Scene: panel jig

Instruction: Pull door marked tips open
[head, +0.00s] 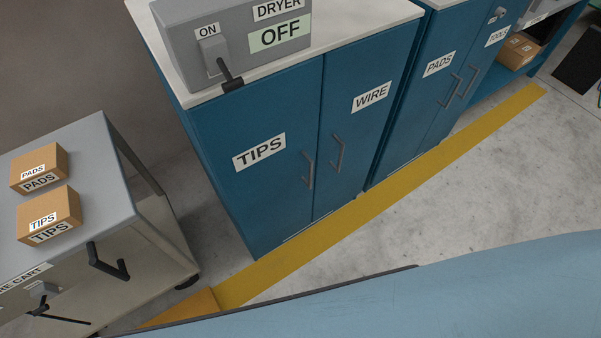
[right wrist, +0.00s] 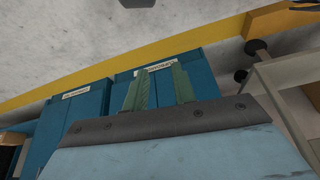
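The door marked TIPS (head: 261,170) is the left blue door of the cabinet under the dryer box and looks shut in the head view. Its dark bar handle (head: 308,170) is upright near the door's right edge, beside the WIRE door (head: 362,120) with its own handle. My right gripper (right wrist: 160,72) shows in the right wrist view as two green fingers set apart, with nothing seen between them. Blue cabinets lie beyond the fingers, and the gripper is apart from them. My left gripper is not in view.
A grey cart (head: 85,135) stands left of the cabinet, carrying a PADS box (head: 38,167) and a TIPS box (head: 48,214). The dryer box (head: 235,38) sits on the cabinet top. A yellow floor stripe (head: 380,203) runs before the doors; the floor there is clear.

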